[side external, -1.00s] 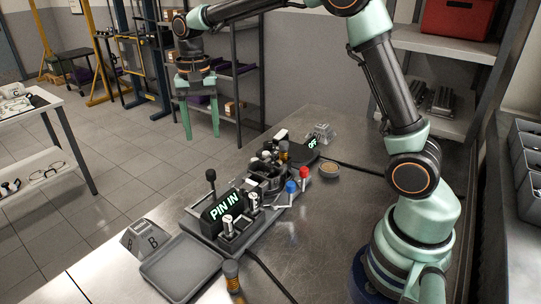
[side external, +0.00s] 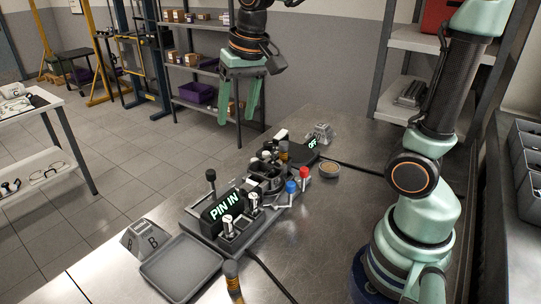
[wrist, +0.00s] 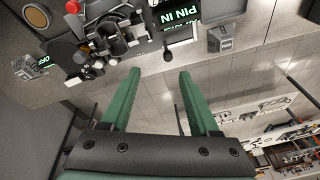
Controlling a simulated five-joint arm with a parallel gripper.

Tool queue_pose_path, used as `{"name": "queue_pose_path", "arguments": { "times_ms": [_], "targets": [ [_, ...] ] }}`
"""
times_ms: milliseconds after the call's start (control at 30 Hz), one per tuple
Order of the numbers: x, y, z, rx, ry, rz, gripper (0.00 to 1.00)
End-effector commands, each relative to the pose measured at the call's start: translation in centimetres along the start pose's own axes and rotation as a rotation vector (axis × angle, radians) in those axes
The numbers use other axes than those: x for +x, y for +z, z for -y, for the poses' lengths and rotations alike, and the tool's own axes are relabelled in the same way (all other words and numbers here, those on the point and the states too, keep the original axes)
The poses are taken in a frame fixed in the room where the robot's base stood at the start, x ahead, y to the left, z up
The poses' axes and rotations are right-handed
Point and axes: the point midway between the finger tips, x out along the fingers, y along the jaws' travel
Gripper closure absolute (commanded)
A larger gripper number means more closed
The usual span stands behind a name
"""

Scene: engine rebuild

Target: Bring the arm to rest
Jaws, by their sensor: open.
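My gripper (side external: 240,116) is open and empty, with its two green fingers apart and pointing down. In the side external view it hangs in the air well above the workbench (side external: 330,225), near the bench's far left edge. In the wrist view my gripper (wrist: 152,75) shows its fingers spread, with nothing between them but the floor beyond. My arm comes from its base at the bench's right side and runs up out of the top of the picture.
A fixture (side external: 250,205) with a lit "PIN IN" display (side external: 224,206), a lever, blue and red knobs stands on the bench. A grey tray (side external: 180,268) and a block marked A and B (side external: 146,238) sit near it. Shelves (side external: 405,85) stand behind. The bench's right middle is clear.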

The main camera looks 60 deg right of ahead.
Motion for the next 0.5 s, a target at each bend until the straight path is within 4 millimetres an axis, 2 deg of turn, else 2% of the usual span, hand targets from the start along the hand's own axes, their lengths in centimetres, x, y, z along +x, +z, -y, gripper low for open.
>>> {"name": "queue_pose_path", "arguments": {
  "times_ms": [100, 300, 500],
  "targets": [
    [-0.9, 2.3, -1.3, -0.101, -0.022, -0.067, 0.38],
    [-1.0, 5.7, -3.2, -0.266, -0.040, -0.169, 0.38],
    [-0.4, 7.6, -4.2, -0.364, -0.040, -0.228, 0.38]
  ]
}}
